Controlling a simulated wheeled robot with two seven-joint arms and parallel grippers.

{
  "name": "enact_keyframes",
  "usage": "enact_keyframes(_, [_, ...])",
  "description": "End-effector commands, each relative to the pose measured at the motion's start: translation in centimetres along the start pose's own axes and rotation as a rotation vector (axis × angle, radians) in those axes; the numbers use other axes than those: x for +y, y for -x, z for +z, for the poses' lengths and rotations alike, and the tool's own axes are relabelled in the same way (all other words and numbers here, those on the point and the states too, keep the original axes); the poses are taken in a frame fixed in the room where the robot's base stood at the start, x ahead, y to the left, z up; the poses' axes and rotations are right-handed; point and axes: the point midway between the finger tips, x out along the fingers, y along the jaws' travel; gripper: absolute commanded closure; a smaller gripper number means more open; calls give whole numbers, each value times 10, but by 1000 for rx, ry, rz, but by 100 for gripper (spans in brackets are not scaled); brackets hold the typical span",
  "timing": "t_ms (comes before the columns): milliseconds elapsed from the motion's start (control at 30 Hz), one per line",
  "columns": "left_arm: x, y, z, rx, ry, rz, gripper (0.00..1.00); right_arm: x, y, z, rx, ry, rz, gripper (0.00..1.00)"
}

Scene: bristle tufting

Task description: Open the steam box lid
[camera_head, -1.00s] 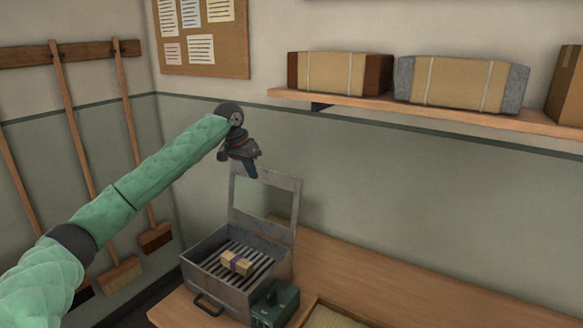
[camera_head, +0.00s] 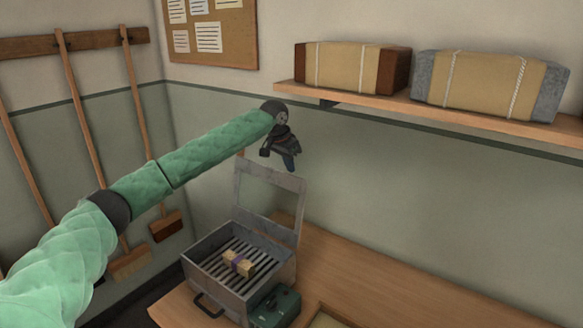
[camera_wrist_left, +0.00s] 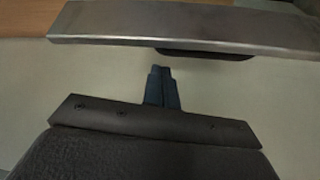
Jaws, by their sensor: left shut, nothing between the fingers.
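The steam box (camera_head: 222,292) is a grey metal box on the wooden bench, with slats inside. Its lid (camera_head: 268,168) is a grey frame with a window opening; it stands up at the back of the box, so the box is open. A small tan block with a purple band (camera_head: 238,264) lies on the slats. My left gripper (camera_head: 291,164) is just above and behind the lid's top edge, fingers pointing down, shut and empty. In the left wrist view the shut fingers (camera_wrist_left: 162,88) are near a grey metal edge (camera_wrist_left: 190,27); contact cannot be told. My right gripper is not in view.
A green box (camera_head: 274,305) stands against the steam box's right side. A shelf (camera_head: 440,110) with two wrapped bundles (camera_head: 352,68) hangs on the wall to the right. Brooms (camera_head: 128,262) hang at the left. The bench (camera_head: 345,270) to the right is largely clear.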

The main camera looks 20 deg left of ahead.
Motion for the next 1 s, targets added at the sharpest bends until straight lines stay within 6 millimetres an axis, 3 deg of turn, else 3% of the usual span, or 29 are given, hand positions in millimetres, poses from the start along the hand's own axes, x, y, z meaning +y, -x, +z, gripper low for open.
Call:
enact_keyframes(400, [0,-26,0,0,0,1,100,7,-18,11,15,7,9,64])
enact_keyframes(767, [0,-26,2,5,0,0,100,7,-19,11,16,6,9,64])
enact_keyframes(1000, [4,-14,21,94,-6,-17,100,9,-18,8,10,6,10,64])
